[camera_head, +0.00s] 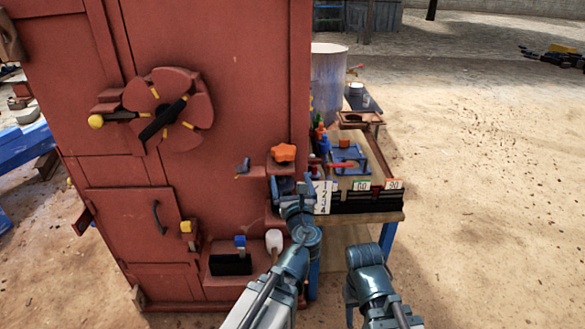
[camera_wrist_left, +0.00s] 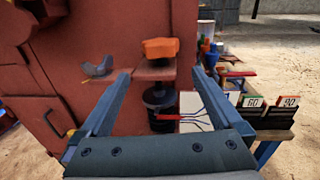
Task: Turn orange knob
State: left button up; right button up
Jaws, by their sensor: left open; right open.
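The orange knob (camera_head: 284,153) is star-shaped and sits on a small red ledge on the right part of the red machine's front (camera_head: 235,120). In the left wrist view the knob (camera_wrist_left: 160,49) stands above the ledge, between and beyond my two fingers. My left gripper (camera_head: 292,190) is just below and in front of the knob; its fingers (camera_wrist_left: 160,82) are spread and empty, apart from the knob. My right arm (camera_head: 368,268) is at the lower middle right; its fingertips are hard to make out, and no held thing shows.
A large red handwheel (camera_head: 190,108) with a yellow-tipped lever is on the machine at left. A blue-legged workbench (camera_head: 368,202) with numbered signs, bottles and a blue box stands right of the machine. Open sandy ground (camera_head: 480,200) lies further right.

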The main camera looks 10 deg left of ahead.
aim_at(285, 154)
pick_arm(q)
jog(key=x, duration=1.4)
jog(key=shift+d+r, duration=0.1)
jog(key=shift+s, duration=0.1)
jog(key=c, duration=1.1)
jog(key=shift+d+y, duration=0.1)
jog(key=shift+y, duration=0.2)
